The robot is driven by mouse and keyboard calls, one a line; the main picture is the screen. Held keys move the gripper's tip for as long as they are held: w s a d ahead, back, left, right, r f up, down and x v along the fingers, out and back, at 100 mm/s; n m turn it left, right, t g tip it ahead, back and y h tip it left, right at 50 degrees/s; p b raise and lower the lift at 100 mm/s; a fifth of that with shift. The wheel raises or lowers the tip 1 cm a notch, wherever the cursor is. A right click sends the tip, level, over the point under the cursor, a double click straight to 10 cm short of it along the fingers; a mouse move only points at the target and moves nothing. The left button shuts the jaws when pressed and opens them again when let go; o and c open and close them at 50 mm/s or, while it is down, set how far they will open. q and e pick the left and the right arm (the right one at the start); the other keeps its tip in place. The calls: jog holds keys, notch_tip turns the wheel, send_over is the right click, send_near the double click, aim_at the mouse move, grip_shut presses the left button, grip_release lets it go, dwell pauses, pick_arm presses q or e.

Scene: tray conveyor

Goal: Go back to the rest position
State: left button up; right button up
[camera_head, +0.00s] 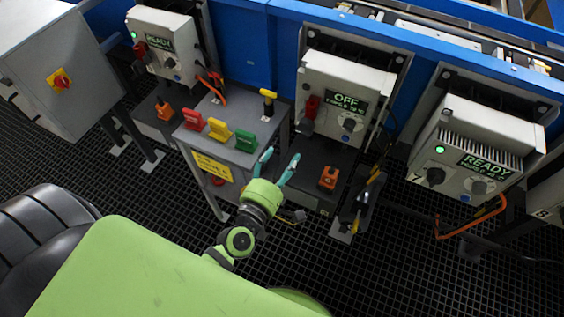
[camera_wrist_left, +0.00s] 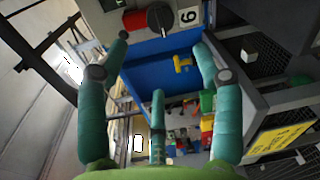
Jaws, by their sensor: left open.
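My left gripper (camera_head: 280,157) is open in the head view, with its teal fingers spread and nothing between them. It is in front of the control box marked OFF (camera_head: 343,95), between the grey table and the low dark stand. In the left wrist view, the spread fingers of my left gripper (camera_wrist_left: 172,58) show with a gap between them, and a box plate marked 6 (camera_wrist_left: 188,16) with a black knob is beyond the tips. My right gripper is not in view.
The grey table (camera_head: 232,158) carries red (camera_head: 193,119), yellow (camera_head: 218,129) and green (camera_head: 245,140) pieces. A dark stand (camera_head: 318,150) bears an orange item (camera_head: 329,177). READY boxes stand left (camera_head: 165,45) and right (camera_head: 475,150). The grid floor (camera_head: 400,270) is open at the front right.

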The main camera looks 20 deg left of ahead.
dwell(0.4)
pick_arm(q)
jog(key=s+f+m+g+h, duration=0.1)
jog(key=s+f+m+g, duration=0.45)
jog(key=f, duration=0.95)
jog(key=s+f+m+g, duration=0.3)
jog(key=s+f+m, duration=0.45)
jog(key=f, duration=0.65)
jog(key=s+a+f+m+g, duration=0.1)
jog(key=s+f+m+g, duration=0.1)
jog(key=s, duration=0.5)
jog(key=s+a+f+m+g+y, duration=0.1)
jog(key=s+a+f+m+g, duration=0.1)
jog(key=s+f, duration=0.4)
jog(key=s+a+f+m+g, duration=0.2)
jog(key=s+f+m+g, duration=0.1)
jog(key=s+m, duration=0.3)
jog(key=s+f, duration=0.1)
jog(key=s, duration=0.1)
jog(key=shift+s+a+f+g+y, duration=0.2)
jog(key=shift+s+g+y, duration=0.1)
jog(key=shift+s+g, duration=0.1)
